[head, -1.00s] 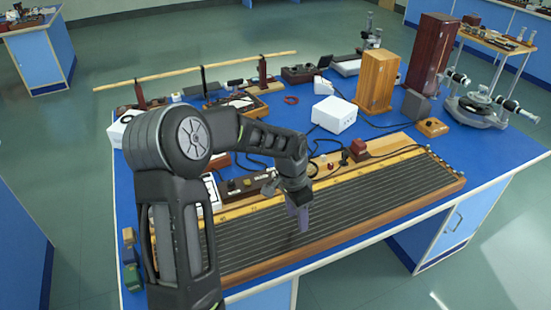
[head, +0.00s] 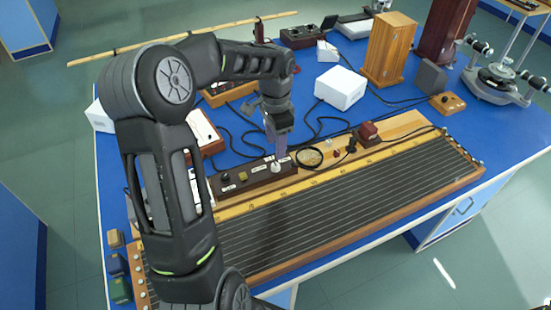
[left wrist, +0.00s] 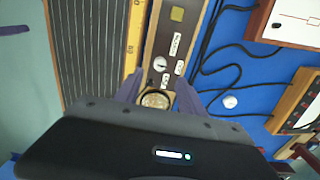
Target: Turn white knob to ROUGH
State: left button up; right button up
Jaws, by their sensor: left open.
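The white knob (head: 275,167) is on the right end of a long dark brown box (head: 240,185), which also carries a dark knob, a yellow square and small white labels. In the left wrist view the white knob (left wrist: 160,64) sits beside several white labels, too small to read. My left gripper (head: 279,150) points down just above the white knob, its purple fingers apart and empty. In the left wrist view the left gripper (left wrist: 158,90) has its fingertips either side of the box's end, with the knob ahead of them. I cannot tell whether they touch anything. My right gripper is not in view.
A long wooden wire board (head: 330,205) lies in front of the box. A round black-rimmed lens (head: 309,157) lies right of it. Black cables run behind on the blue table (head: 230,145). A white box (head: 340,87) and a wooden case (head: 388,48) stand farther back.

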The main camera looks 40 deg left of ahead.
aim_at(276, 165)
pick_arm(q)
jog(key=shift+f+p, duration=0.85)
jog(key=shift+f, duration=3.05)
jog(key=shift+c, duration=0.6)
grip_shut()
